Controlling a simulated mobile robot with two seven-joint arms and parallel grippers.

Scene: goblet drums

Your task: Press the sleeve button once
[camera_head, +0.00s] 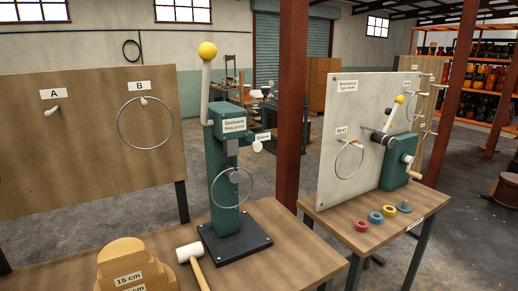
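A green press machine (227,170) stands upright on a dark base plate on the near wooden table. A lever with a yellow ball (207,50) rises from its top. On its right side a short stub ends in a pale round button (257,146), with a small white label (262,137) just above it that seems to read "Sleeve". Whether the button is pressed in cannot be told. A metal ring (230,188) hangs on the front of the machine. Neither of my grippers is in view.
A white-headed mallet (190,252) and stepped wooden blocks (130,266) lie on the near table (285,262). A board with pegs A and B (85,140) stands at left. A red post (290,100) rises behind the table. A second bench (340,232) with another machine is at right.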

